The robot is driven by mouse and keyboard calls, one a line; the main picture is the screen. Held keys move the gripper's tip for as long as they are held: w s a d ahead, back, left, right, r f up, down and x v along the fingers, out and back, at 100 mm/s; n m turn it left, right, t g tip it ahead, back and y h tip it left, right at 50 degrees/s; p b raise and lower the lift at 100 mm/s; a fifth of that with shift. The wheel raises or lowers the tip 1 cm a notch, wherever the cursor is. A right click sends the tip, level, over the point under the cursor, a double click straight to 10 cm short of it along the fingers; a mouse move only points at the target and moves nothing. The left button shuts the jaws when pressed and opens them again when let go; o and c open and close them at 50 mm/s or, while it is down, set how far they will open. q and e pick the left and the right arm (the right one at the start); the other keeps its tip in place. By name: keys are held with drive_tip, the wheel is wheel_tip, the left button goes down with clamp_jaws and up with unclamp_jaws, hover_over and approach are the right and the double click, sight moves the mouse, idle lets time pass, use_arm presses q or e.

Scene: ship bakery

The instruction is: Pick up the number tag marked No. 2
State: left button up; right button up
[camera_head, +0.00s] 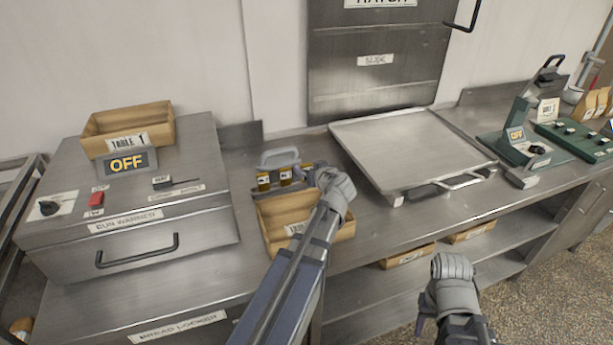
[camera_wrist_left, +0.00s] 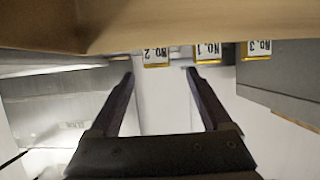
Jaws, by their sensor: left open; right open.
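The tag marked No. 2 (camera_wrist_left: 157,54) has a yellow edge and reads upside down in the left wrist view. It is the leftmost of three tags there, beside No. 1 (camera_wrist_left: 208,53) and No. 3 (camera_wrist_left: 256,49). My left gripper (camera_wrist_left: 160,75) is open and empty, with No. 2 in the gap between its fingertips in the picture; its distance from the tag is unclear. In the head view, my left gripper (camera_head: 331,182) is over the right side of a wooden box and beside small yellow tags (camera_head: 263,181), whose numbers are unreadable. My right gripper (camera_head: 453,270) is low at the right, apart from the tags.
The wooden box (camera_head: 274,240) stands in front of the tags; its edge crosses the top of the wrist view. A bun warmer (camera_head: 140,235) with another wooden box (camera_head: 130,122) is at the left. A metal tray (camera_head: 385,140) lies to the right.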

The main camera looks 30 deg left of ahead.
sight(307, 165)
use_arm(q)
drive_tip(key=shift+w+a+f+b, duration=0.25)
drive_tip(key=shift+w+b, duration=0.05)
drive_tip(key=shift+w, duration=0.05)
drive_tip(key=b+x, duration=0.1)
drive_tip(key=x, duration=0.2)
drive_tip(key=shift+w+a+f, duration=0.1)
drive_tip(key=shift+w+f, duration=0.15)
drive_tip(key=shift+w, duration=0.05)
drive_tip(key=shift+w+a+b, duration=0.15)
drive_tip(key=shift+a+b, duration=0.05)
drive_tip(key=shift+b, duration=0.1)
drive_tip(key=shift+c, duration=0.5)
clamp_jaws()
